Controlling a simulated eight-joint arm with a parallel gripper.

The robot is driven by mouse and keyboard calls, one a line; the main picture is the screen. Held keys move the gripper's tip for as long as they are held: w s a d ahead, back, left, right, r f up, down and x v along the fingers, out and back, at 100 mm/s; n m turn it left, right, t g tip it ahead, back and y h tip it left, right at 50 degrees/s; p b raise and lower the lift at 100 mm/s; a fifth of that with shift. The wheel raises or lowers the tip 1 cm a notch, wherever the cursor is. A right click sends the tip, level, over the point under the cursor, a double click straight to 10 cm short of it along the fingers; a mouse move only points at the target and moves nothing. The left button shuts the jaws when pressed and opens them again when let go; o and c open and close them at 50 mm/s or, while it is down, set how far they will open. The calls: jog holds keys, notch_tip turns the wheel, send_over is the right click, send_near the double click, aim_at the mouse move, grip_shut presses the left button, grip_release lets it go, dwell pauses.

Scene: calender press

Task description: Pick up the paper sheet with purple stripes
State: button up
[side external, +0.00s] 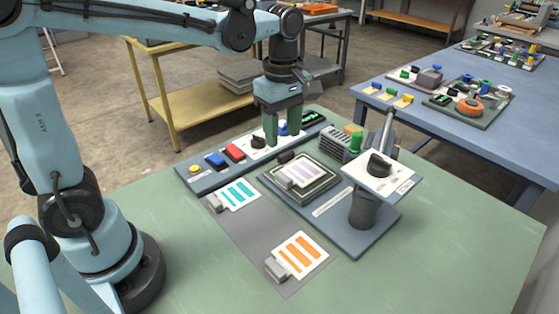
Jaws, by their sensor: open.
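A sheet with pale purple stripes (300,173) lies on the dark square bed of the press (318,190), near the middle of the green table. My gripper (283,138) points down with its green fingers apart and nothing between them. It is behind the purple-striped sheet in the picture, in front of or over the control panel, and apart from the sheet. How high it is above the panel is hard to tell. The fingers partly hide the panel's dials.
A teal-striped sheet (238,195) and an orange-striped sheet (300,257) lie on a grey mat (245,238) in front. A lever post with a white dial plate (383,178) stands right of the bed. The control panel (205,178) runs behind.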

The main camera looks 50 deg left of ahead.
send_over(282, 175)
jog(key=f, duration=0.6)
jog(key=shift+s+d+f, duration=0.25)
jog(key=shift+d+f, duration=0.05)
jog(key=shift+w+a+f, duration=0.15)
jog(key=shift+f, duration=1.2)
jog(key=shift+w+a+f, duration=0.1)
jog(key=shift+f, duration=1.2)
grip_shut()
